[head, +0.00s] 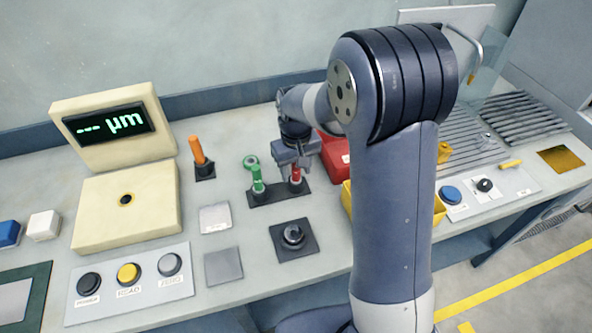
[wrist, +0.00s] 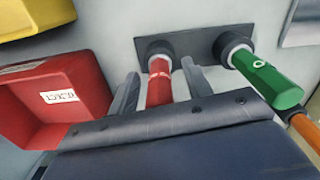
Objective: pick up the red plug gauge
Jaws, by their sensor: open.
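The red plug gauge (head: 296,175) stands upright in the right socket of a dark two-socket holder (head: 278,193). In the wrist view the red gauge (wrist: 159,82) lies between my gripper's two fingers. My gripper (head: 297,165) is open around the red gauge from above; whether either finger touches it I cannot tell. The green plug gauge (head: 257,179) stands in the left socket of the same holder. It also shows in the wrist view (wrist: 268,80), to the right of my fingers.
A red bin (head: 333,148) stands just behind and right of the holder, and a yellow bin (head: 438,211) is partly hidden by my arm. An orange-handled tool (head: 197,150) stands to the left.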

